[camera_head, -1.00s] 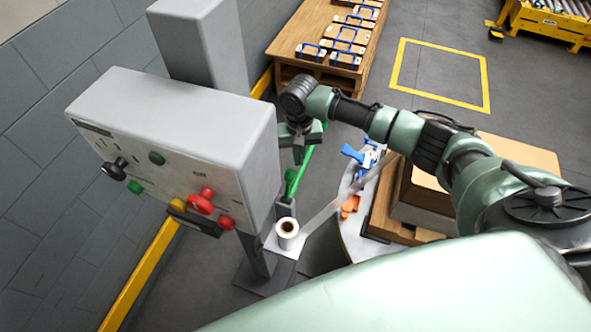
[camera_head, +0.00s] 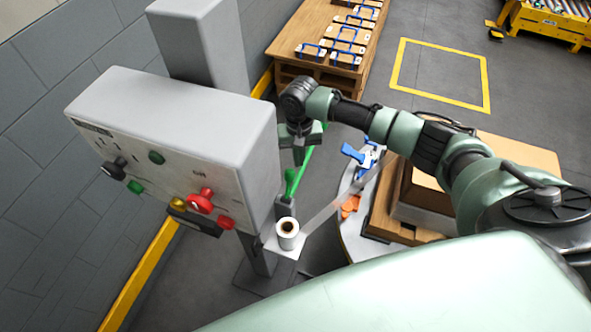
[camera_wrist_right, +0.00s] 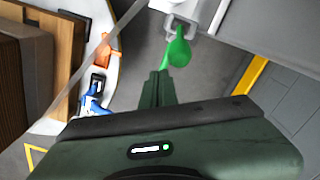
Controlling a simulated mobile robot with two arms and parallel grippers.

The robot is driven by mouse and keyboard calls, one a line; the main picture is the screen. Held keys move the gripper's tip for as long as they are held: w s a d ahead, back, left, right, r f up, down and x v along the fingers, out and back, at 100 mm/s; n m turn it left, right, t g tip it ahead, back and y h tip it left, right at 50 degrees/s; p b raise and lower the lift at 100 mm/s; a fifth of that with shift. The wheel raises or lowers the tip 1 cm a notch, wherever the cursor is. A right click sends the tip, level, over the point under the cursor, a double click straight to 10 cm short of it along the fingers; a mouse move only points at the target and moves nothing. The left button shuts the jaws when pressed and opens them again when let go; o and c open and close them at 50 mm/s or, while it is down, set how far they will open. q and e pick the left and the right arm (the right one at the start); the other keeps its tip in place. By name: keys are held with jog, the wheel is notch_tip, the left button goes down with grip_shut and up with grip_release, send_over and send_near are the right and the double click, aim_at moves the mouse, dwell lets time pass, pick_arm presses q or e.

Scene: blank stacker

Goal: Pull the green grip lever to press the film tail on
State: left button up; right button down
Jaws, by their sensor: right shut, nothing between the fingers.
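The green grip lever (camera_head: 291,184) stands on the side of the grey machine, above the film roll. My right gripper (camera_head: 299,156) is shut and empty beside the upper part of the lever. In the right wrist view, the lever's rounded green end (camera_wrist_right: 178,50) shows just beyond the shut fingertips (camera_wrist_right: 159,78); whether they touch cannot be told. The film roll (camera_head: 287,234) sits on a small grey bracket. The clear film tail (camera_head: 333,209) stretches from the roll towards the boxed load (camera_head: 421,192). My left gripper is not in view.
The grey machine box (camera_head: 183,118) with coloured buttons is close to the left of my right gripper. A round turntable (camera_head: 352,237) carries the load and blue and orange clamps. A wooden table (camera_head: 290,40) with boxes stands behind. Grey floor lies between.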

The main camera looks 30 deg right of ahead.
aim_at(288, 186)
notch_tip(288, 186, down, 4)
jog(key=shift+f+b, duration=0.1)
jog(key=shift+b, duration=0.55)
jog(key=shift+s+a+f+p, duration=0.1)
jog(key=shift+s+a+p, duration=2.15)
jog(key=shift+p, duration=0.45)
jog(key=shift+w+a+f, duration=0.1)
jog(key=shift+w, duration=0.15)
